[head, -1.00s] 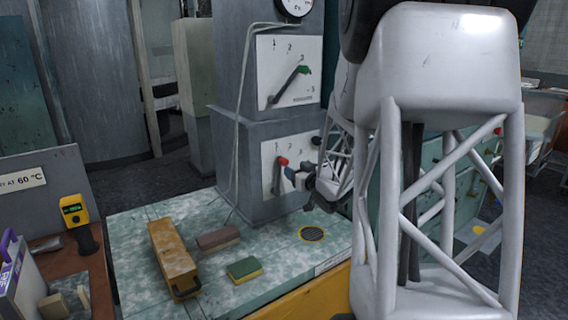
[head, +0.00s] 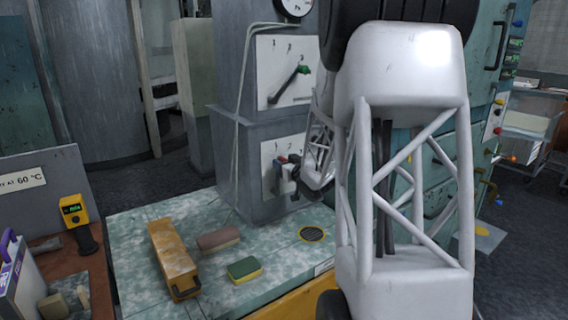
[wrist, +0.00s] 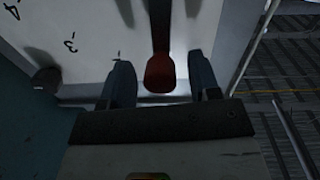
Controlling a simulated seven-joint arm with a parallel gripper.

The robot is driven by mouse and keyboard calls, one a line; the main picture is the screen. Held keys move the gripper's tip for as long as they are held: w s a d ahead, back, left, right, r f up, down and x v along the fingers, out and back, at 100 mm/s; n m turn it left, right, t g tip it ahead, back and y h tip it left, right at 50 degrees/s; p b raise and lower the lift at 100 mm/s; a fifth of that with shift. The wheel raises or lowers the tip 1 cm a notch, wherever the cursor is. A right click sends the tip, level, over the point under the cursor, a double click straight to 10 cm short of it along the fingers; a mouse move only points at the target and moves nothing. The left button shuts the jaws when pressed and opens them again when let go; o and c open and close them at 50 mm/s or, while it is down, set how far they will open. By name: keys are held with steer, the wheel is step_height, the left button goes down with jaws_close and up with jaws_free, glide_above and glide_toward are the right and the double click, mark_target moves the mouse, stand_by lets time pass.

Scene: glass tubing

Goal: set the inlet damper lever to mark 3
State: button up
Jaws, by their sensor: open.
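The lower plate (head: 268,150) on the grey cabinet carries a lever with a red knob (head: 281,160); the knob sits near the upper left marks. I cannot tell which lever is the inlet damper. My gripper (head: 289,172) is at this knob and hides much of the plate. In the wrist view the red knob (wrist: 160,74) lies between the fingers of my open gripper (wrist: 160,86), with gaps on both sides. Upside-down marks 3 and 4 show on the plate (wrist: 88,22). The upper plate (head: 268,80) has a lever with a green knob (head: 304,70), pointing up right.
A yellow-orange box (head: 172,258), a brown block (head: 218,239) and a green-yellow sponge (head: 244,269) lie on the bench left of the arm. A cable hangs down the cabinet's left side.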

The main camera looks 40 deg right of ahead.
steer(key=shift+w, duration=0.3)
jaws_close()
stand_by(0.3)
steer(key=shift+d, duration=0.15)
steer(key=d+f+m, duration=0.4)
steer(key=d+m, duration=0.4)
stand_by(0.6)
steer(key=shift+d, duration=0.1)
